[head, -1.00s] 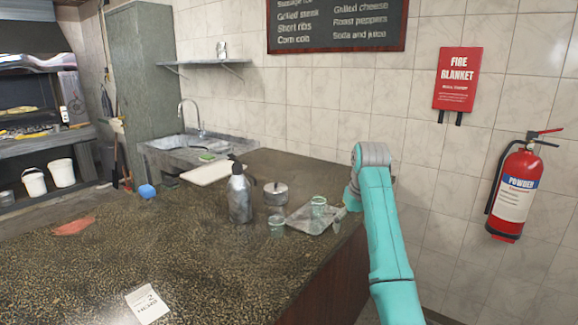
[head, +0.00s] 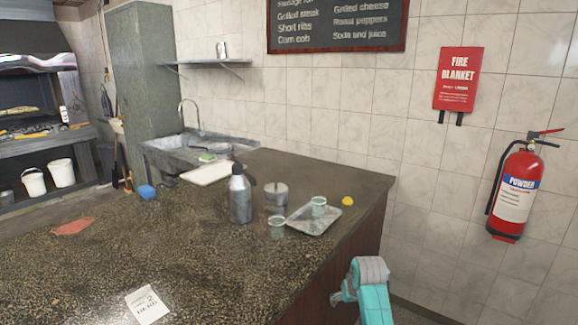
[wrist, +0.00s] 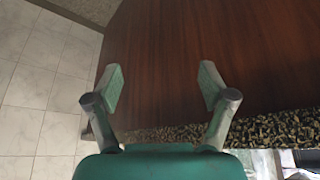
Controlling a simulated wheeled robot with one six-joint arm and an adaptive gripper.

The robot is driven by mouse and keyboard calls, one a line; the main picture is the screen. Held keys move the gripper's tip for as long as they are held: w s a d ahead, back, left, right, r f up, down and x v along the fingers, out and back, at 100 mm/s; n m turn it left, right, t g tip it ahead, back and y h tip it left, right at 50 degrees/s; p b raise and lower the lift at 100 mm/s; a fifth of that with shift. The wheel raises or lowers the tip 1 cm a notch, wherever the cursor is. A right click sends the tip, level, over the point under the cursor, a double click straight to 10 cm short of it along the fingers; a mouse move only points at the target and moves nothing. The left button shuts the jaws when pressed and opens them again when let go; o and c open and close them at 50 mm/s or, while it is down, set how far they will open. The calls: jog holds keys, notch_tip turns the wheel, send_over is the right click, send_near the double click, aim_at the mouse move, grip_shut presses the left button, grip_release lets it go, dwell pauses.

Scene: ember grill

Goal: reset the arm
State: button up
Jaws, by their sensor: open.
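My gripper (wrist: 162,85) is open in the wrist view, with its two fingers apart and nothing between them. The counter's brown wooden side panel (wrist: 160,45) fills the view beyond the fingers. In the head view my teal arm is low at the bottom, beside the counter's right end. The gripper's fingers cannot be made out clearly there.
The speckled counter (head: 190,270) holds a metal tray (head: 318,228) with a glass (head: 319,206) on it, another glass (head: 277,228), a metal bottle (head: 239,197), a small pot (head: 276,197) and a yellow item (head: 347,201). A fire extinguisher (head: 515,190) hangs at right.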

jog(key=s+f+t, duration=0.3)
jog(key=s+f, duration=1.6)
jog(key=s, duration=0.2)
jog(key=s+m+t, duration=0.1)
jog(key=s+t, duration=0.2)
jog(key=s, duration=1.7)
jog(key=s+r+t, duration=0.3)
jog(key=s+r, duration=1.9)
jog(key=shift+s+d, duration=0.3)
jog(key=shift+d, duration=0.1)
